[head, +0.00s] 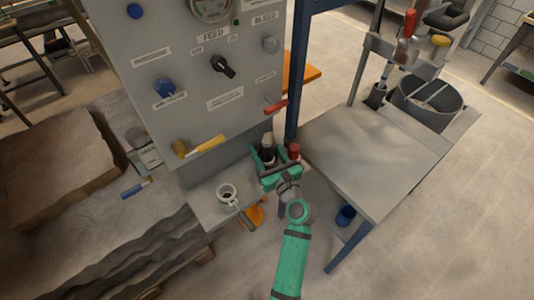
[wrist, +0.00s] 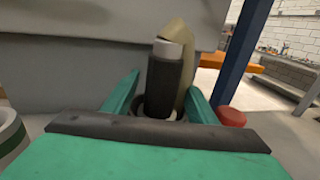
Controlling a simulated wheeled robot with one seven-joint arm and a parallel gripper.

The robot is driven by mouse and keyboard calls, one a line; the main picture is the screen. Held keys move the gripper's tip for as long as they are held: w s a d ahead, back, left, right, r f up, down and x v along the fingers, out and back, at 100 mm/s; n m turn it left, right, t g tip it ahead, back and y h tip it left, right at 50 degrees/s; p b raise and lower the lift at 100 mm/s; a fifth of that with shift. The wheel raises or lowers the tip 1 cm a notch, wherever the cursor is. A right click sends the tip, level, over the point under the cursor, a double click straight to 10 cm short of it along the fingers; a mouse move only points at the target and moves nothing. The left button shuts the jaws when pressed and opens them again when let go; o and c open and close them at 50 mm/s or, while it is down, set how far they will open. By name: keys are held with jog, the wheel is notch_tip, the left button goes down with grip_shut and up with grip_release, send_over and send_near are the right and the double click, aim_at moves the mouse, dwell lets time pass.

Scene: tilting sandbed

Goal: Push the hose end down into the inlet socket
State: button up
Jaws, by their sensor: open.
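The hose end (wrist: 164,80) is a black upright cylinder with a light grey top in the wrist view. It also shows in the head view (head: 267,149). A beige, curved hose-like piece (wrist: 187,50) stands close behind it. A dark ring with a pale rim (wrist: 140,114) surrounds its foot and looks like the inlet socket. I cannot tell how deep the hose end sits, since my gripper's body hides the bottom. My green gripper (head: 268,168) is open, with one finger on each side of the black cylinder and visible gaps between; its fingers also show in the wrist view (wrist: 163,98).
A red-capped piece (head: 293,151) stands close right of my gripper. A white ring-shaped cup with a dark handle (head: 226,192) sits left on the ledge. The grey control panel (head: 190,60) rises behind; a blue post (head: 298,80) and a clear grey table (head: 365,160) are right.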

jog(key=shift+x, duration=1.05)
jog(key=shift+s, duration=0.15)
jog(key=c, duration=0.3)
grip_shut()
jog(key=shift+r, duration=0.1)
